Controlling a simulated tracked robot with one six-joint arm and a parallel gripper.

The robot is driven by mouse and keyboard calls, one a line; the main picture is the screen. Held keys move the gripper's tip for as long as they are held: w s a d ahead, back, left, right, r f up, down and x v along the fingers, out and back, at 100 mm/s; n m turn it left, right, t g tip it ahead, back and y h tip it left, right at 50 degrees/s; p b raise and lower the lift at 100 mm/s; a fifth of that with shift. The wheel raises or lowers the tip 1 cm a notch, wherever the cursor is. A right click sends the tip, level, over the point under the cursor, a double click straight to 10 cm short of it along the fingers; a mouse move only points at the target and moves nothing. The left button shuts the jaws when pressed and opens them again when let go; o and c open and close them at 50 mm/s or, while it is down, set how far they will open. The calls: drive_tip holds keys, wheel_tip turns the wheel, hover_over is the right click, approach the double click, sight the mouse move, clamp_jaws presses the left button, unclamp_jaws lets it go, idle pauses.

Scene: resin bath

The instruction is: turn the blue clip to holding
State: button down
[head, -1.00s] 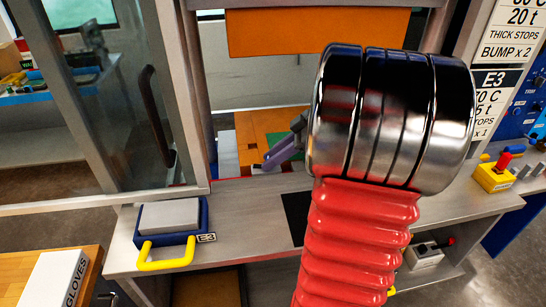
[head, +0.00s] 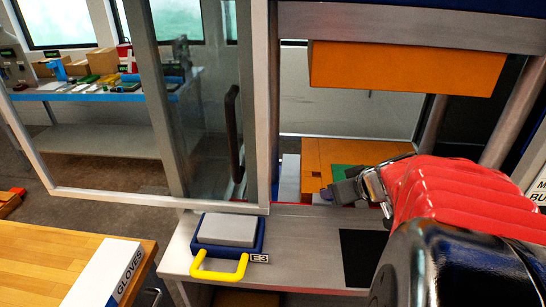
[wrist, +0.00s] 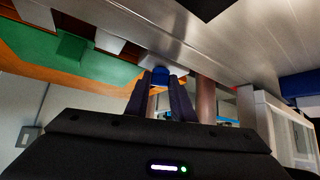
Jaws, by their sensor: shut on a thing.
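The blue clip (wrist: 160,76) shows in the wrist view as a small blue piece between the two dark fingertips. It sits at the edge of the orange and green parts of the press. My gripper (wrist: 158,84) is shut on it. In the head view my gripper (head: 330,192) reaches into the press opening from the right, low beside the green plate (head: 343,171) and the orange block (head: 318,163). The clip cannot be told apart from the fingers there. Which way the clip is turned is not clear.
An orange upper block (head: 400,70) hangs above my arm. A glass door (head: 200,110) stands open at the left. A blue case with a yellow handle (head: 222,268), labelled E3, lies on the front ledge. A GLOVES box (head: 105,272) is on the wooden table.

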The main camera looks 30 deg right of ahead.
drive_tip(key=shift+a+m+h, duration=0.1)
drive_tip(key=shift+m+h, duration=0.4)
drive_tip(key=shift+m, duration=0.1)
drive_tip(key=shift+w+a+m+g+h, duration=0.1)
drive_tip(key=shift+m+g+h, duration=0.4)
drive_tip(key=shift+m+h, duration=0.7)
drive_tip(key=c, duration=1.5)
unclamp_jaws()
drive_tip(key=shift+d+n+t+y, duration=0.2)
drive_tip(key=shift+n+t+y, duration=0.2)
drive_tip(key=shift+n+y, duration=0.8)
